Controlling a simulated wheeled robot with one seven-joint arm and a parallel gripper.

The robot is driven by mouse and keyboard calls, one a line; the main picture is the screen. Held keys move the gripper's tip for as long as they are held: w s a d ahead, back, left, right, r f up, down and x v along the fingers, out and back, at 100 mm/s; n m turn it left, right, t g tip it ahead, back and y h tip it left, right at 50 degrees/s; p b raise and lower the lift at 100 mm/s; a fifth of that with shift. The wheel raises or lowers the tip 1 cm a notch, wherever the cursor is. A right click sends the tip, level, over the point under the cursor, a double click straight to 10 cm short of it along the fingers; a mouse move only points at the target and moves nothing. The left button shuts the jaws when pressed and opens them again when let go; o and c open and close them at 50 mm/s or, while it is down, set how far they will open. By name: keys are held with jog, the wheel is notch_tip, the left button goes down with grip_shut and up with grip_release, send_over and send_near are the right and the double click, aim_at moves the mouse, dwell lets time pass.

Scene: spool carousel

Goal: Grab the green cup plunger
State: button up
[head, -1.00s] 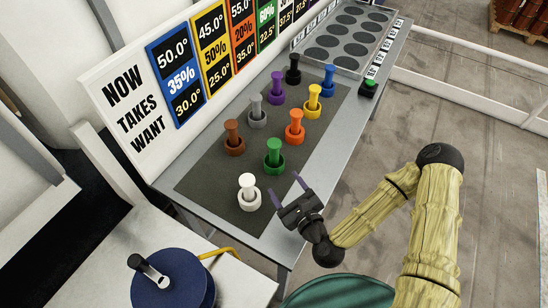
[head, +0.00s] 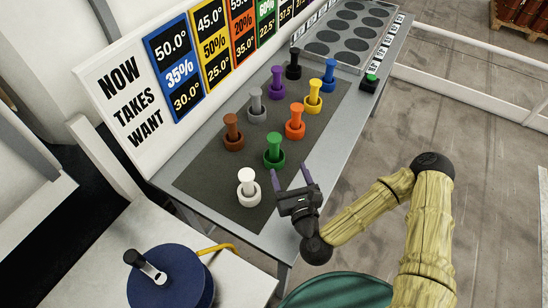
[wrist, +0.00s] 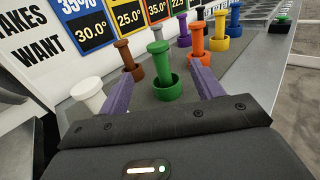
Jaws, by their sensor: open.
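The green cup plunger (head: 275,150) stands upright in a green cup on the dark mat, between the white and orange ones. In the wrist view the green plunger (wrist: 160,66) is ahead, seen between the two purple fingers. My gripper (head: 291,176) is open and empty, just in front of the green cup, near the mat's front edge. The fingers point toward it and do not appear to touch it.
The white plunger (head: 248,187) stands close to the left, the brown one (head: 233,132) behind, and the orange one (head: 295,121) to the right. Several others stand farther back on the mat (head: 200,182). A green button (head: 371,80) is at the table's right edge.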

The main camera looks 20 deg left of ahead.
aim_at(278, 143)
jog(key=b+x, duration=0.1)
jog(key=b, duration=0.2)
jog(key=b+x, duration=0.2)
jog(key=b, duration=0.1)
jog(key=b+x, duration=0.2)
jog(key=b, duration=0.1)
jog(key=shift+w+f, duration=0.1)
jog(key=shift+f, duration=0.15)
jog(key=b, duration=0.2)
jog(key=shift+w+a+b, duration=0.15)
jog(key=shift+a+b, duration=0.05)
jog(key=shift+b, duration=0.1)
jog(key=shift+w+a+r, duration=0.1)
jog(key=shift+a+r, duration=0.05)
jog(key=x, duration=0.4)
jog(key=shift+w+a+r+p, duration=0.15)
jog(key=shift+w+a+p, duration=0.05)
jog(key=shift+p, duration=0.2)
